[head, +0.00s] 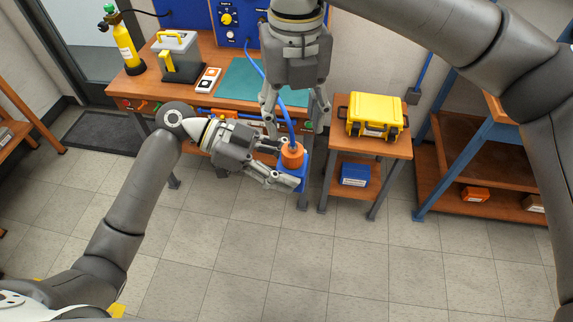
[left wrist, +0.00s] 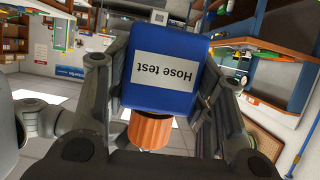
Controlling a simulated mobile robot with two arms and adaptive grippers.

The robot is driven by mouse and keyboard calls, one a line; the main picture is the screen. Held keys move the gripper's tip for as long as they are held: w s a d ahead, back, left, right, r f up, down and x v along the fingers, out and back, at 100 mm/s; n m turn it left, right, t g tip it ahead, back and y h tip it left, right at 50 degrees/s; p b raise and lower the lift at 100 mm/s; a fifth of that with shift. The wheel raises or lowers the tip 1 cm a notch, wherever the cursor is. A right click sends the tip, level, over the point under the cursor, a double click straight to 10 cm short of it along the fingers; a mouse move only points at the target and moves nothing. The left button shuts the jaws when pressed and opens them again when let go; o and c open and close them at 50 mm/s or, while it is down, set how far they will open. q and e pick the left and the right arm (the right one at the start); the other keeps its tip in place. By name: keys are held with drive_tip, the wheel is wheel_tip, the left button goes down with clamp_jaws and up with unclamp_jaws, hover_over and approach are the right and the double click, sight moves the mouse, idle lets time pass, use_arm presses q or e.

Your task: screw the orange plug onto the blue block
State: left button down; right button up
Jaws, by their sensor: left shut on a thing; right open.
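The blue block (head: 297,176) is held out in front of the workbench by my left gripper (head: 290,165). The left wrist view shows the blue block (left wrist: 161,70) between the two fingers, with an upside-down "Hose test" label. The orange plug (head: 291,156), on the end of a blue hose (head: 290,127), stands against the block's top. It also shows at the block's edge in the left wrist view (left wrist: 151,130); how deep it sits I cannot tell. My right gripper (head: 296,118) points down above the plug, open, its fingers on either side of the hose, apart from the plug.
The workbench (head: 140,88) behind carries a green mat (head: 240,82), a grey box with yellow handles (head: 176,58) and a yellow cylinder (head: 123,42). A yellow case (head: 373,115) sits on a small stand to the right. The floor in front is clear.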

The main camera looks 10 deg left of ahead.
sight(292, 149)
drive_tip(key=shift+s+f, duration=0.1)
drive_tip(key=shift+f, duration=3.95)
drive_tip(key=c, duration=1)
drive_tip(key=m, duration=0.4)
drive_tip(key=shift+m, duration=0.4)
drive_tip(key=shift+c, duration=0.2)
drive_tip(key=m, duration=1.2)
drive_tip(key=shift+a, duration=0.1)
drive_tip(key=m, duration=1.7)
